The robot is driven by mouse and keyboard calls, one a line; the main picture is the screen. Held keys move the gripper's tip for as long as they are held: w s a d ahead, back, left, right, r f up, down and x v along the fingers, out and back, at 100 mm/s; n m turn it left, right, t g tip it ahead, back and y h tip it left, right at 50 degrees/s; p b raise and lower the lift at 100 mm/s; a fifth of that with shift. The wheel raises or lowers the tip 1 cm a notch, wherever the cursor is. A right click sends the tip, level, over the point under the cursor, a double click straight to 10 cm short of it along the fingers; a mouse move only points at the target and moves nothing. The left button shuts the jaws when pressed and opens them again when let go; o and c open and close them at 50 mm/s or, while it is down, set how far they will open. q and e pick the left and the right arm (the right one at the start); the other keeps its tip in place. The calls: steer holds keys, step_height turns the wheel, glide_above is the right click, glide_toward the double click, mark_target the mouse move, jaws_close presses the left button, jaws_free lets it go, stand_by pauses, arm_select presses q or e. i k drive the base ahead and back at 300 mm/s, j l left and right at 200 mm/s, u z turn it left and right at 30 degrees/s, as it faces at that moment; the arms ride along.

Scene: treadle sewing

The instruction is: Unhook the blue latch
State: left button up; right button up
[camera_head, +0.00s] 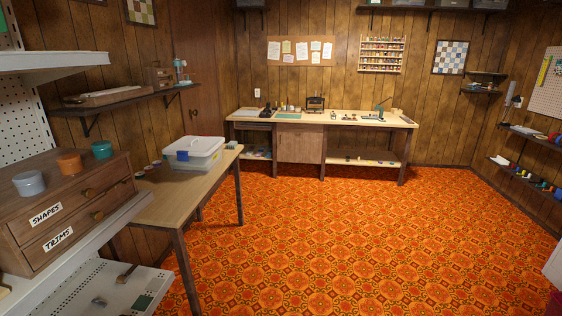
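A clear plastic box with a white lid (193,150) stands on the wooden side table (168,199) at the left. The lid appears to sit flat on the box. Neither of my grippers is in view.
A white shelf unit with a wooden drawer box (67,209) stands at the near left. Small round items lie beside the clear box. A long workbench (340,118) runs along the back wall. The orange patterned carpet (350,240) is clear in the middle.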

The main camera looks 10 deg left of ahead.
mark_target(181, 156)
steer(key=i+l+u, duration=0.1)
steer(key=i+u, duration=0.35)
steer(key=i+l+u, duration=0.25)
steer(key=i+u, duration=0.15)
steer(key=i+l+u, duration=0.45)
steer(key=i+j, duration=0.05)
